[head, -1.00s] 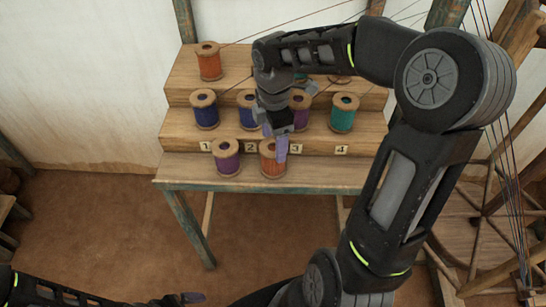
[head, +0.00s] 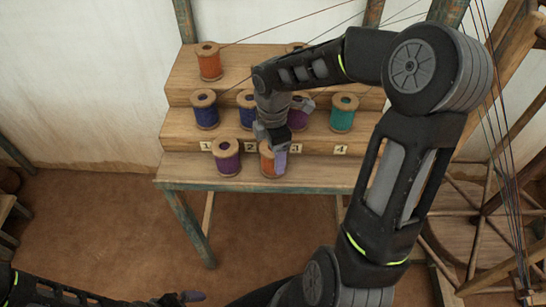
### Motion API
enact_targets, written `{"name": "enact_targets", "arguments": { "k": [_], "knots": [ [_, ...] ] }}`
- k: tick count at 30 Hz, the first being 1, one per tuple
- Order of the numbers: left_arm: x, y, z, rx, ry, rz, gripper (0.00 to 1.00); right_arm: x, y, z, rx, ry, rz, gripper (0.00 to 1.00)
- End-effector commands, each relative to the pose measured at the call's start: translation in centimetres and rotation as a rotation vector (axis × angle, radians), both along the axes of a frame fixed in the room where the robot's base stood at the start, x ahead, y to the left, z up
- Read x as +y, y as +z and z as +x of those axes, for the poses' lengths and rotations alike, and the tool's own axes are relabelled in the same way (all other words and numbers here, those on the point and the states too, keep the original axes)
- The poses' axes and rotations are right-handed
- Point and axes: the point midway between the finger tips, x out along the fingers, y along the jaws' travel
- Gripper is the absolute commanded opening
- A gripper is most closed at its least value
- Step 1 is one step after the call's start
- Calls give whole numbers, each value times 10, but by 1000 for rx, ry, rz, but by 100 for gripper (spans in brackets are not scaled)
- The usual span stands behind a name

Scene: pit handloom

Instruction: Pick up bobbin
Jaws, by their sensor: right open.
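Several wooden bobbins wound with thread stand upright on a stepped wooden stand. On the lowest step are a purple bobbin (head: 227,160) and an orange bobbin (head: 267,165). My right gripper (head: 277,160) points down at the orange bobbin and is open. One pale purple fingertip overlaps that bobbin's right side in the picture; the other finger is hidden, so I cannot tell whether they touch. My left gripper (head: 183,297) is low at the bottom edge, far from the stand; its jaw opening is unclear.
The middle step (head: 372,127) holds blue bobbins (head: 205,112), a purple one (head: 298,115) and a green one (head: 343,115), above number tags. An orange bobbin (head: 209,63) is on the top step. Threads run up right, near a wooden wheel frame (head: 480,215). Floor in front is clear.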

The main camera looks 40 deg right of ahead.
Motion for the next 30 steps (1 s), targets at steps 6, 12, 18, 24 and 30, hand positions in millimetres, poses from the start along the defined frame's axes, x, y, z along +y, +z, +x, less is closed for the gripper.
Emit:
{"name": "enact_targets", "arguments": {
  "k": [6,12,18,24,30],
  "knots": [
    [0,0,0,0,0,0,100,0,0,0,0,0,0,70],
    [0,0,0,0,0,0,100,0,0,0,0,0,0,56],
    [0,0,0,0,0,0,100,0,0,0,0,0,0,40],
    [0,0,0,0,0,0,100,0,0,0,0,0,0,23],
    [0,0,0,0,0,0,100,0,0,0,0,0,0,20]
  ]
}}
